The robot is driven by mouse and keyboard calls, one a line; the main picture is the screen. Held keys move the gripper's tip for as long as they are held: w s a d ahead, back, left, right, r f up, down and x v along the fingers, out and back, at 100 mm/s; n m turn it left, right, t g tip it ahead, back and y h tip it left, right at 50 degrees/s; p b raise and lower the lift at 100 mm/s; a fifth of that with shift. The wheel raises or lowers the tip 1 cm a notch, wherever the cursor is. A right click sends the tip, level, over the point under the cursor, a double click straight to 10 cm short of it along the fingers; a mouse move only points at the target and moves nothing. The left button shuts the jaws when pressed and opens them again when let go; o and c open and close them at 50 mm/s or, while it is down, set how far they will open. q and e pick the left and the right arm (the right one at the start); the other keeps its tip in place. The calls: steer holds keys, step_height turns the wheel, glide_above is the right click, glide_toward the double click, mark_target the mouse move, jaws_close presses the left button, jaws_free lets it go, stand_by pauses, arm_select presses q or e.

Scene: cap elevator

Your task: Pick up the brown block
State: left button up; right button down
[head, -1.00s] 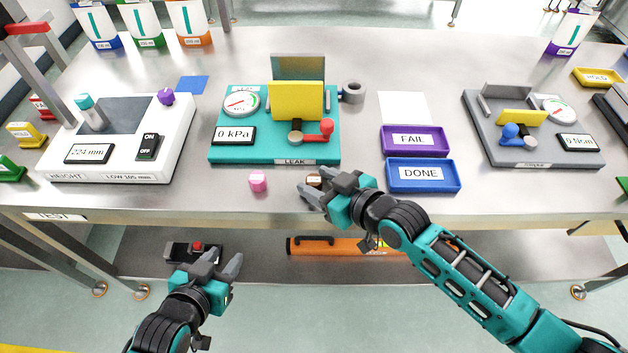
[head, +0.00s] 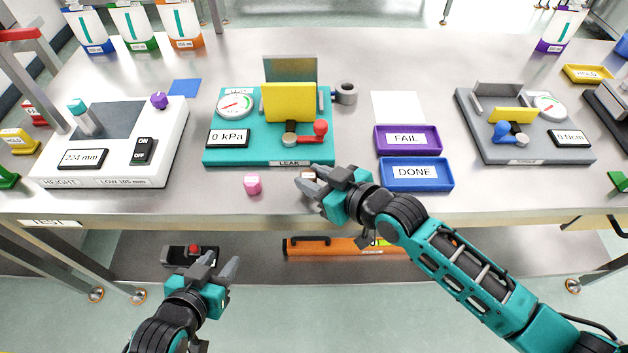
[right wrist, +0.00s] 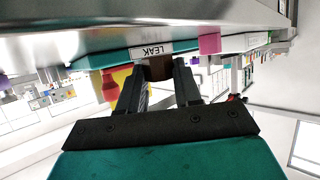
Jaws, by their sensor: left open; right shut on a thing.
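The brown block (right wrist: 159,70) sits between the fingers of my right gripper (right wrist: 160,88) in the right wrist view, with the fingers shut on it. In the head view only a small part of the block (head: 308,175) shows, at the tips of my right gripper (head: 312,184), near the front edge of the table (head: 120,205). I cannot tell whether the block touches the table. My left gripper (head: 219,266) is open and empty, in front of and below the table edge.
A pink block (head: 253,185) stands left of the brown one. Behind is the teal LEAK station (head: 220,155). Blue DONE (head: 417,187) and purple FAIL (head: 436,150) trays are to the right. A white HEIGHT device (head: 170,140) stands left, a grey station (head: 530,155) right.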

step_height(320, 180, up, 18)
steer(key=p, duration=0.1)
steer(key=shift+r+p, duration=0.2)
steer(key=shift+p, duration=0.2)
